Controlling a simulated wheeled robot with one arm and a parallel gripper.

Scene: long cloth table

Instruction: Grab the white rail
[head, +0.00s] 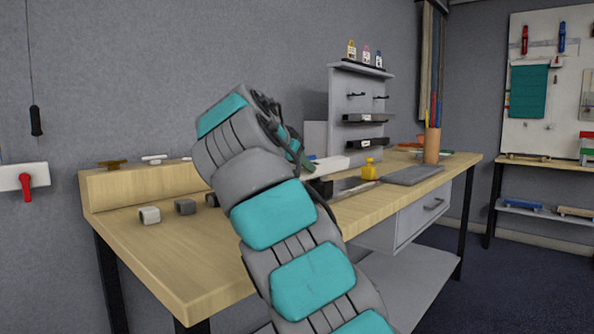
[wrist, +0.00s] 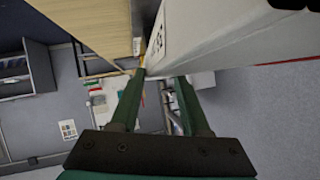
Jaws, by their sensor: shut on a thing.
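The white rail (head: 332,163) shows in the head view as a pale bar just right of my gripper (head: 303,160), over the back of the workbench. My gripper is shut on the rail, but my wrist hides most of the contact in the head view. In the wrist view my gripper's green fingers (wrist: 160,76) stand a little apart, with a pale surface at their tips. How far the rail reaches between them is hard to tell there.
The wooden workbench (head: 190,255) carries a grey block (head: 185,207), a light block (head: 149,215), a yellow object (head: 369,170) and a wooden cup (head: 431,146) of rods. A grey shelf unit (head: 345,95) stands behind. The bench's front left is clear.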

